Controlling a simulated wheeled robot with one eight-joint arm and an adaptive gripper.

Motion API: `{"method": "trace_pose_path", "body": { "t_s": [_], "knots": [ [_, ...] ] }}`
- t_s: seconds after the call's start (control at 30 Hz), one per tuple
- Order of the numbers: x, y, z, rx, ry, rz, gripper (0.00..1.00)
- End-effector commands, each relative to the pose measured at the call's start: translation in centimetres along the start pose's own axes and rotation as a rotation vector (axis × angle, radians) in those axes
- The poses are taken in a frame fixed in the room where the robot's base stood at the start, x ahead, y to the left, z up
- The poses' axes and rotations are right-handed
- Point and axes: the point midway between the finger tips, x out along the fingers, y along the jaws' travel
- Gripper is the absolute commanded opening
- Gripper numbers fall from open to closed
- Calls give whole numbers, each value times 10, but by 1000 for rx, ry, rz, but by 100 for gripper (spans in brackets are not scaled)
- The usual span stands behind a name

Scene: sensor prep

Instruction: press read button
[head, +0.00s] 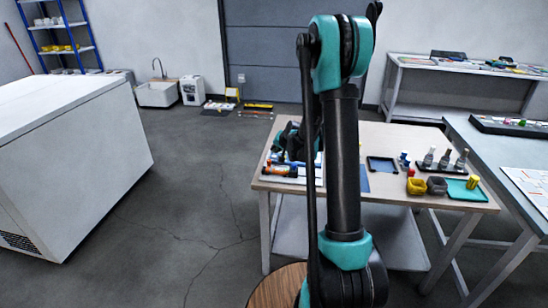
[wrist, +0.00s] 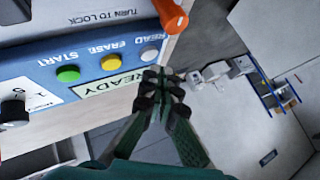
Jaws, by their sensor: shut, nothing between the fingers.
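In the wrist view a blue panel (wrist: 30,70) carries a row of round buttons with upside-down labels. The light grey button (wrist: 149,53) sits by the label READ, the yellow button (wrist: 110,62) by ERASE and the green button (wrist: 68,73) by START. A pale plate (wrist: 112,84) reads READY. My gripper (wrist: 163,82) is shut and empty, its tips appearing just below and right of the grey button; I cannot tell whether they touch the panel. In the head view my gripper (head: 289,142) is over the table's left side, and my arm hides most of the panel.
An orange handle (wrist: 172,16) sticks out near the grey button, and a black knob (wrist: 14,108) is at the panel's other end. On the wooden table (head: 385,138) stand a dark tray (head: 382,158), several bottles and small cups to the right.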

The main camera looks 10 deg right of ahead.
Motion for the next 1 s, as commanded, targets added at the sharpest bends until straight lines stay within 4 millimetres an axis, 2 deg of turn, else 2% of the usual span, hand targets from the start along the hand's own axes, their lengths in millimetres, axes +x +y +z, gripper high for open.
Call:
{"method": "trace_pose_path", "body": {
  "t_s": [1.0],
  "knots": [
    [7,5,5,0,0,0,0]
  ]
}}
